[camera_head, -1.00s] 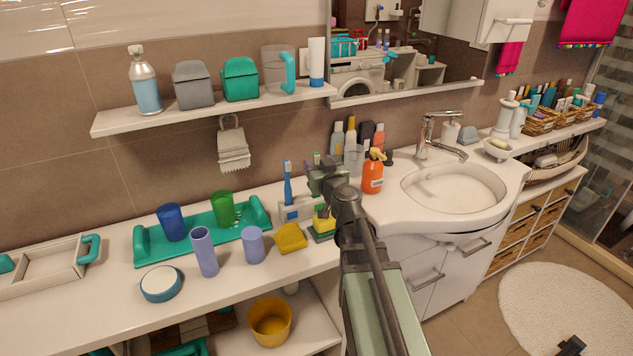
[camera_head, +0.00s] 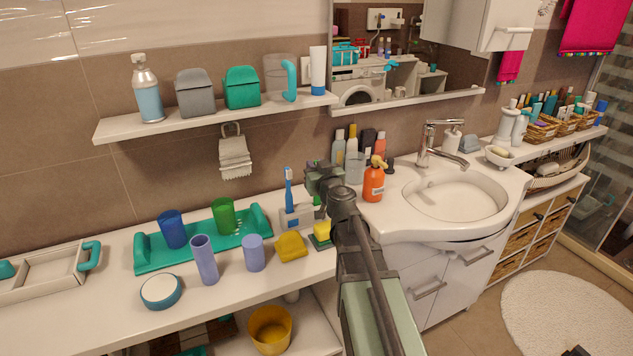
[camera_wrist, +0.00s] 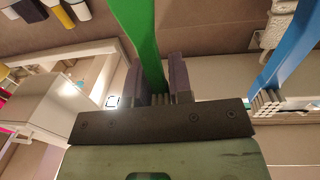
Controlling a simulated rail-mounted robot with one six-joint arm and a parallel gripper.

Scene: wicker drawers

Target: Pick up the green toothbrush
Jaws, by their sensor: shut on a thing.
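The green toothbrush (camera_wrist: 140,32) passes between the two fingers of my gripper (camera_wrist: 157,78) in the wrist view, and the gripper is shut on it. The blue toothbrush stands upright in a pale holder (camera_head: 297,217) and also shows at the right of the wrist view (camera_wrist: 288,62). I cannot tell whether the green toothbrush still touches the holder.
Several bottles and an orange pump bottle (camera_head: 373,184) stand close behind and right of my gripper. A yellow sponge (camera_head: 321,229) lies below it. A teal tray (camera_head: 185,254) with cups is left. A wall shelf (camera_head: 215,117) hangs above left; the sink (camera_head: 455,195) is right.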

